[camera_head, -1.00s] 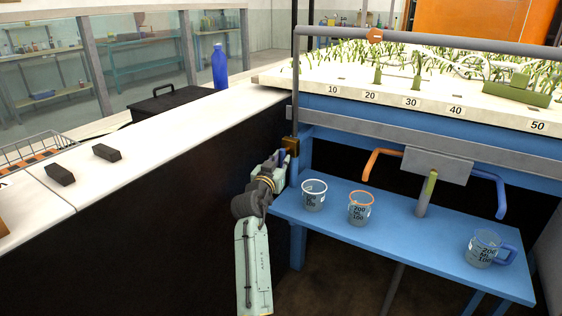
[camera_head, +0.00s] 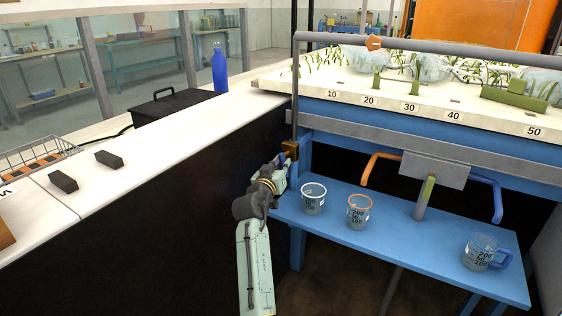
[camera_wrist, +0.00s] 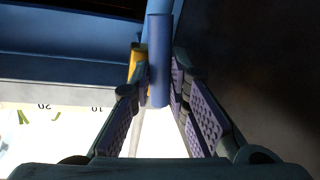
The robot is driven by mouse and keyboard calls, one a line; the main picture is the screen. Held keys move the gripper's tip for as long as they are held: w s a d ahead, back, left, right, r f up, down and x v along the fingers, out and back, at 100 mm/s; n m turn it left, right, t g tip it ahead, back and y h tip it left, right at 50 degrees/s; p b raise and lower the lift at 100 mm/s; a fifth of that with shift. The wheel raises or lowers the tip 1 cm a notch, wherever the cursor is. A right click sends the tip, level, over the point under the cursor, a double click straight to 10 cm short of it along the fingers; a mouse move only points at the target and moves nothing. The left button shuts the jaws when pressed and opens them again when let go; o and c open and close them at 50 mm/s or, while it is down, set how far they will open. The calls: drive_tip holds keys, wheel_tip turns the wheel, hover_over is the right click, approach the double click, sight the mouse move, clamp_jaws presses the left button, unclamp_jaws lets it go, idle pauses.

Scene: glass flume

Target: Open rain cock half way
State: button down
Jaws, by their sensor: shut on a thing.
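The rain cock is a brass valve body (camera_head: 290,149) at the foot of the grey upright pipe, by the near left corner of the flume bench. Its blue lever (camera_wrist: 159,60) stands out from it in the wrist view, with a bit of the brass body (camera_wrist: 138,62) beside it. My gripper (camera_head: 280,168) is at the cock from below left in the head view. In the wrist view my two fingers (camera_wrist: 155,95) flank the lever's lower end, shut on it. The lever's exact angle is hard to read, as my gripper partly covers it.
A blue shelf (camera_head: 400,240) right of my gripper holds a white-rimmed cup (camera_head: 313,200), an orange-rimmed cup (camera_head: 359,212) and a blue-handled cup (camera_head: 481,253). Orange (camera_head: 378,166) and blue (camera_head: 488,195) handles hang under the planted bed (camera_head: 390,105). A white counter (camera_head: 160,130) lies left.

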drive_tip(key=shift+s+d+r+n+g+p, duration=0.1)
drive_tip(key=shift+n+g+p, duration=0.1)
drive_tip(key=shift+n+p, duration=0.6)
drive_tip(key=shift+s+d+r+n+g+p, duration=0.1)
drive_tip(key=shift+d+n+g+p, duration=0.1)
drive_tip(key=shift+n+p, duration=0.65)
drive_tip(key=shift+d+r+n+g+p, duration=0.1)
drive_tip(key=shift+n+g+p, duration=0.1)
drive_tip(key=shift+n+p, duration=0.6)
drive_tip(key=shift+n, duration=0.25)
drive_tip(key=c, duration=1.5)
unclamp_jaws()
drive_tip(key=shift+c, duration=0.2)
drive_tip(key=v, duration=1.2)
drive_tip(key=shift+a, duration=0.1)
